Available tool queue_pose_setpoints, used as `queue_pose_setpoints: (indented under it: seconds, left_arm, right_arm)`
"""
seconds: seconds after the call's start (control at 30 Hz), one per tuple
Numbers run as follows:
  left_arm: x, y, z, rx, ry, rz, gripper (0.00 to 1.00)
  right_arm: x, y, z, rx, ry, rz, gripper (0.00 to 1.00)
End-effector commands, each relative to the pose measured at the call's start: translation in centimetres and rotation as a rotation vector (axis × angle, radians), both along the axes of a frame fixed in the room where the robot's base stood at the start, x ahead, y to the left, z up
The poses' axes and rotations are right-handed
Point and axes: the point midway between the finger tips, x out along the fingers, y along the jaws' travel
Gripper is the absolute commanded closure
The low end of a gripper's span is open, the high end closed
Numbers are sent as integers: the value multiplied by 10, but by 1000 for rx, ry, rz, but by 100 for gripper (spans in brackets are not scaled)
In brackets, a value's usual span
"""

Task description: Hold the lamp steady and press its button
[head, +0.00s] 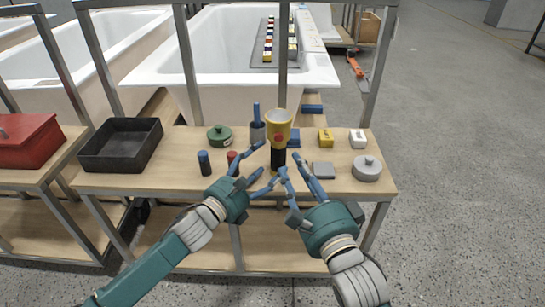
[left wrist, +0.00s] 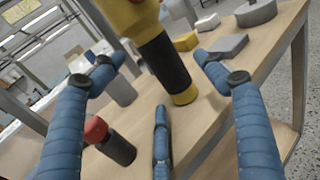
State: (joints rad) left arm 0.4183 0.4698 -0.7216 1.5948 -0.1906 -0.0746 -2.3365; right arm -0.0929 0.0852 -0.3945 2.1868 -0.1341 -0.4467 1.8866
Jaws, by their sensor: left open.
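The lamp (head: 278,135) is a yellow torch with a wide yellow head, a black grip and a red button on its front. It stands upright on the wooden bench. My left gripper (head: 268,164) is open, its blue fingers reaching in from the left beside the lamp's grip. In the left wrist view the lamp (left wrist: 166,62) shows between the spread fingers of my left gripper (left wrist: 160,75), with no clear contact. My right gripper (head: 290,163) is just in front and to the right of the lamp's lower part; how far its fingers are closed is unclear.
A black tray (head: 121,146) sits left.

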Motion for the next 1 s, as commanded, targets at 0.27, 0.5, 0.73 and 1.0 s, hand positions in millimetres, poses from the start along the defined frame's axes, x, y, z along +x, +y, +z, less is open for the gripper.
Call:
queue_pose_setpoints:
  seconds: [0.27, 0.5, 0.73, 1.0]
  left_arm:
    - [35, -23, 1, -2, 0, 1, 27]
    - [43, -28, 0, -2, 0, 0, 27]
    - [42, -28, 0, -2, 0, 0, 33]
    - [42, -28, 0, -2, 1, 0, 82]
  right_arm:
    - [0, 0, 0, 0, 0, 0, 69]
    - [0, 0, 0, 0, 0, 0, 69]
    - [0, 0, 0, 0, 0, 0, 69]
    - [0, 0, 0, 0, 0, 0, 69]
